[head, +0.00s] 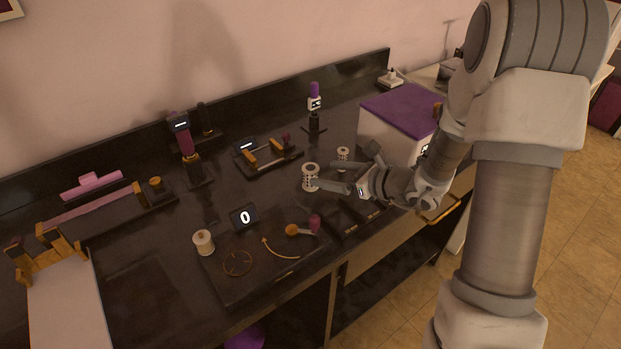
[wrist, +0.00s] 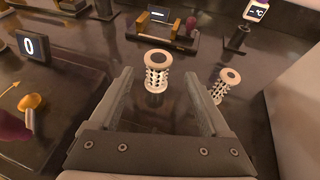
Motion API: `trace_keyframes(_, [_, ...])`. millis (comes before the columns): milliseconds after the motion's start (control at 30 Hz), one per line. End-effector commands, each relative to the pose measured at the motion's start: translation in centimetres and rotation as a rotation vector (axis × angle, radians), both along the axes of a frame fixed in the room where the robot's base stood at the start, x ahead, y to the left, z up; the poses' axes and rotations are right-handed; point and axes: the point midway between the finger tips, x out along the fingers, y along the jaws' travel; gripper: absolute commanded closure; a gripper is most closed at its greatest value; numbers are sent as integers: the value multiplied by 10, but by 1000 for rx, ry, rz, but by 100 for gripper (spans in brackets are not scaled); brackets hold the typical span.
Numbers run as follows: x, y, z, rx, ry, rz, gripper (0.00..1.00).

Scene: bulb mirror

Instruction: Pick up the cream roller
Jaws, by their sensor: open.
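The nearer one, a cream roller (head: 310,178), also shows in the wrist view (wrist: 156,72), centred ahead of and between my fingertips. The second pale roller (head: 343,154) stands outside my right finger in the wrist view (wrist: 222,87). Their shades are close, and I cannot tell them firmly apart by colour. My gripper (head: 325,175) is open and empty, low over the worktop, with its fingers (wrist: 158,82) pointing at the nearer roller. No contact with either roller is visible.
A cream spool (head: 203,242) stands left of a display reading 0 (head: 244,217). A dark tray with wooden blocks (head: 267,157) lies behind the rollers. A thermometer-like device on a stand (head: 314,103) and a purple-topped box (head: 403,110) stand farther back and right.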

Motion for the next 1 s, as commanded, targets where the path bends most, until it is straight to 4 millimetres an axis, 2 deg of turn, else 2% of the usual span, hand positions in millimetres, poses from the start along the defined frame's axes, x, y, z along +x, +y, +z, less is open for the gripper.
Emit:
trace_keyframes(233, [10, 14, -8, 0, 0, 3, 19])
trace_keyframes(500, [32, 41, -24, -1, 1, 3, 19])
trace_keyframes(800, [36, 46, -25, 0, 0, 1, 19])
trace_keyframes(833, [36, 46, -25, 0, 0, 1, 21])
trace_keyframes(1000, [36, 45, -25, 0, 0, 1, 51])
